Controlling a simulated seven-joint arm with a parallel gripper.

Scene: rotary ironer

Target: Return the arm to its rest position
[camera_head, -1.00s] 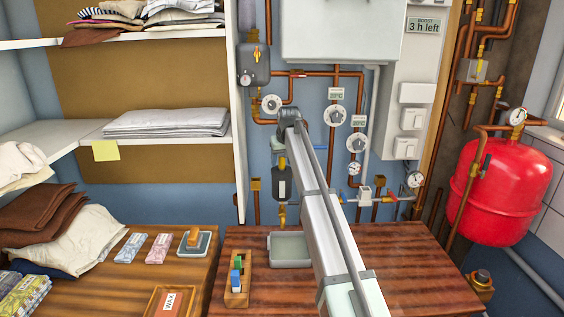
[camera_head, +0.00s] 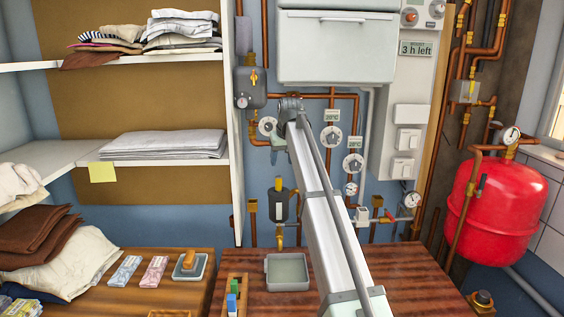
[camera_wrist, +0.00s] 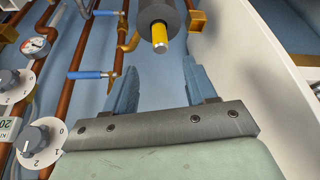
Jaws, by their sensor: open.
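My arm (camera_head: 328,215) reaches up from the bottom of the head view over the dark wooden worktop, and its far joint stands in front of the wall pipes. My gripper (camera_wrist: 161,88) shows in the wrist view with its two blue-grey fingers spread apart and nothing between them. A dark grey cylinder with a yellow tip (camera_wrist: 160,36) lies beyond the fingers, apart from them. In the head view the gripper is mostly hidden behind the arm's end.
Near the arm are copper pipes, dials (camera_head: 331,137), a white cabinet (camera_head: 335,50) and a shelf side panel (camera_head: 233,130). A red tank (camera_head: 490,210) stands right. A grey tray (camera_head: 288,272) and a wooden block holder (camera_head: 232,297) sit on the worktop. Blue-handled valves (camera_wrist: 90,75) show in the wrist view.

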